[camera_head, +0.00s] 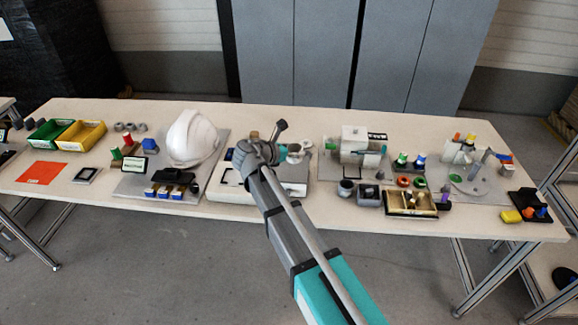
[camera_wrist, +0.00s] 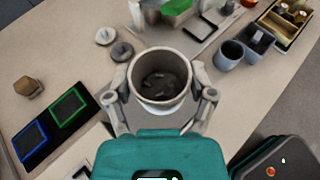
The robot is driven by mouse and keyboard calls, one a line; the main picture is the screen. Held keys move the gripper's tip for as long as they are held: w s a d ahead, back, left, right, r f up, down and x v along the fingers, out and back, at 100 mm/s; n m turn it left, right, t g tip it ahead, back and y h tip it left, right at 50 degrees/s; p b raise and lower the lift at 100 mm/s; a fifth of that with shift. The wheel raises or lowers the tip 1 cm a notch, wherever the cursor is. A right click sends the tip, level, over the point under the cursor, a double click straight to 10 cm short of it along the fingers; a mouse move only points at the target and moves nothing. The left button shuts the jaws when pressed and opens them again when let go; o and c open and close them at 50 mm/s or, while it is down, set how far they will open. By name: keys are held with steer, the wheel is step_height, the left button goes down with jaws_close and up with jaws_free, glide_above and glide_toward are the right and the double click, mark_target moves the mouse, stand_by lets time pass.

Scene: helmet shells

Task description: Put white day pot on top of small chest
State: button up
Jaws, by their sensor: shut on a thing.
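The white day pot (camera_wrist: 162,103) is a pale round pot with a dark hollow inside, seen from above in the wrist view. My gripper (camera_wrist: 160,94) is shut on it, one finger on each side. In the head view the pot (camera_head: 295,158) shows small at the end of my arm, above the table, and my gripper (camera_head: 291,151) is partly hidden by my wrist. A pale boxy unit (camera_head: 354,134) with a dark label stands right of the pot; I cannot tell for sure whether it is the small chest.
A white helmet shell (camera_head: 192,138) is left of my arm. A dark panel with blue and green frames (camera_wrist: 48,118) lies left in the wrist view.

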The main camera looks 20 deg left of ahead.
mark_target(290, 169)
steer(key=shift+w+a+f+b, duration=0.3)
steer(key=shift+f+b, duration=0.05)
steer(key=shift+f, duration=0.15)
steer(key=shift+w+a+f+b, duration=0.25)
steer(key=shift+a+f+b, duration=0.05)
steer(key=shift+f, duration=0.2)
steer(key=shift+w+a+f+b, duration=0.3)
steer(key=shift+f+b, duration=1.7)
steer(key=shift+f, duration=0.15)
steer(key=o, duration=0.9)
steer(key=shift+c, duration=0.2)
